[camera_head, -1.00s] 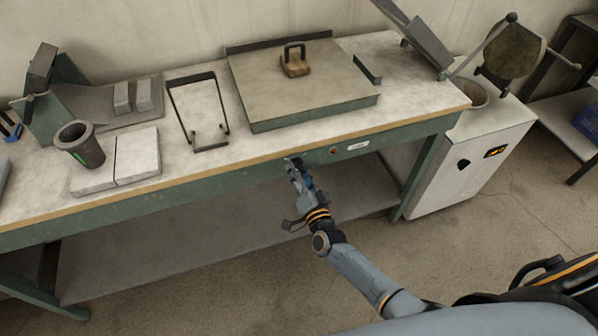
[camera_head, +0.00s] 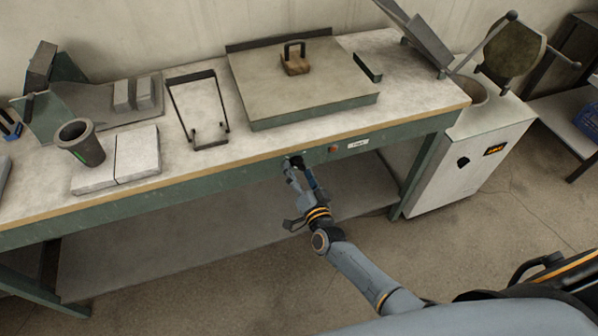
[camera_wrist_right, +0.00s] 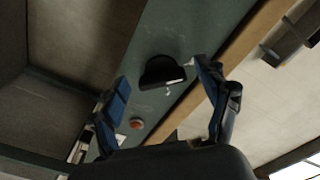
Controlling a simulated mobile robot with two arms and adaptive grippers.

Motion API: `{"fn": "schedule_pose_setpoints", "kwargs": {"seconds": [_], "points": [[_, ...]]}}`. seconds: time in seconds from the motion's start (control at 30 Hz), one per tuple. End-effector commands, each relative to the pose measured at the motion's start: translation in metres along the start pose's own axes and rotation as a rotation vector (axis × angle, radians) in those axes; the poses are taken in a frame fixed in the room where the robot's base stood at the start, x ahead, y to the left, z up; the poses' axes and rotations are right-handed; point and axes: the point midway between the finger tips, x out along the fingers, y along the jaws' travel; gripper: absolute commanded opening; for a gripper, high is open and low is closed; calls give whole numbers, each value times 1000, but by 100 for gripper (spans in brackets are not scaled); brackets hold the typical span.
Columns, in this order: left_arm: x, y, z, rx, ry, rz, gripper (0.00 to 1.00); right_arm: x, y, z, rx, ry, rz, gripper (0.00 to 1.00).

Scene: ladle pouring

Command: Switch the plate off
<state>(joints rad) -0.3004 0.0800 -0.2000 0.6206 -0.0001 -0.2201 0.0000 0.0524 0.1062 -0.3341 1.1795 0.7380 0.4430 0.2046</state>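The plate (camera_head: 300,85) is a broad grey-green slab on the bench, with a small wooden block with a black handle (camera_head: 296,62) on it. In the right wrist view a black knob (camera_wrist_right: 162,72) sits on the green front rail, with a small reddish lamp (camera_wrist_right: 136,124) beside it. The lamp also shows in the head view (camera_head: 333,149), dull red. My right gripper (camera_head: 291,162) is at the rail, left of the lamp. In the wrist view its fingers (camera_wrist_right: 160,78) are apart, one on each side of the knob; contact is unclear. My left gripper is not in view.
On the bench (camera_head: 220,160) are a dark wire stand (camera_head: 198,110), a dark cup (camera_head: 80,143) on pale slabs (camera_head: 137,155) and grey bricks (camera_head: 132,94). A white furnace cabinet (camera_head: 468,165) stands at the right. A lower shelf (camera_head: 200,235) lies under the rail.

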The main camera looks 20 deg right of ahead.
Motion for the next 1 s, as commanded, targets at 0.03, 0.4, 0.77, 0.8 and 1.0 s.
{"fn": "schedule_pose_setpoints", "kwargs": {"seconds": [0.03,0.4,0.77,0.8,1.0], "points": [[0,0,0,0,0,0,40,0,0,-1,0,1,0,75],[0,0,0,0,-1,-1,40,-25,1,0,2,1,1,75],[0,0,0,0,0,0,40,-98,0,0,0,0,1,75],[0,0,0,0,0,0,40,-103,1,0,0,-1,1,75],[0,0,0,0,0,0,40,-119,0,0,0,1,0,75]]}}
